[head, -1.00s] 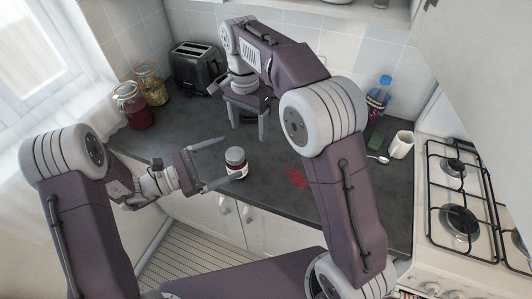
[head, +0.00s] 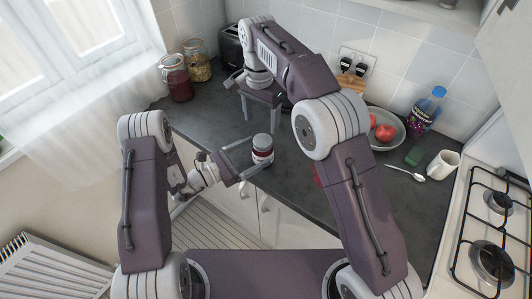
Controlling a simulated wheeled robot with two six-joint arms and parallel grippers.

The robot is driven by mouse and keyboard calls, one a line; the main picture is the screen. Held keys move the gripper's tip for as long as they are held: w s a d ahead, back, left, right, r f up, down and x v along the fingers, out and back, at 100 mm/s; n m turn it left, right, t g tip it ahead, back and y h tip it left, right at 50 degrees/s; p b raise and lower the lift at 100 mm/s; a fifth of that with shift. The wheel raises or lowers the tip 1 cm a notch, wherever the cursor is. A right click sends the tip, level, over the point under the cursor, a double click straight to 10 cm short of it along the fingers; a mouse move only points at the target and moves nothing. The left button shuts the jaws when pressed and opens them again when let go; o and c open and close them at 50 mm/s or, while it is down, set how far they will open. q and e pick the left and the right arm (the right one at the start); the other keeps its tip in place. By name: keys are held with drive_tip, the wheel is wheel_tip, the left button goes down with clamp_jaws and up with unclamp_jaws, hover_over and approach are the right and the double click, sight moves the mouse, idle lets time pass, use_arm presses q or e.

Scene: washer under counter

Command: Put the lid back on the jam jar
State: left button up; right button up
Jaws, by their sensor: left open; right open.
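The jam jar (head: 263,157) stands upright near the counter's front edge, dark red with a pale label. A pale grey lid (head: 262,140) appears to sit on top of it; I cannot tell how tightly. My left gripper (head: 256,154) is open, with its fingers reaching toward the jar from the left, one on the far side and one on the near side. I cannot tell whether they touch it. My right gripper (head: 262,113) is open and empty, pointing down over the counter behind the jar.
Two storage jars (head: 175,78) and a dark toaster (head: 231,46) stand at the back left. A red patch (head: 317,176) is partly hidden by my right arm.

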sight(270, 146)
use_arm(q)
drive_tip(key=x, duration=0.6)
drive_tip(key=shift+s, duration=0.15)
use_arm(e)
drive_tip(key=shift+w+d, duration=0.1)
drive_tip(key=shift+d, duration=0.2)
use_arm(q)
drive_tip(key=shift+d, duration=0.15)
use_arm(e)
drive_tip(key=shift+a, duration=0.15)
use_arm(q)
drive_tip(key=shift+w, duration=0.25)
drive_tip(key=shift+c, duration=0.2)
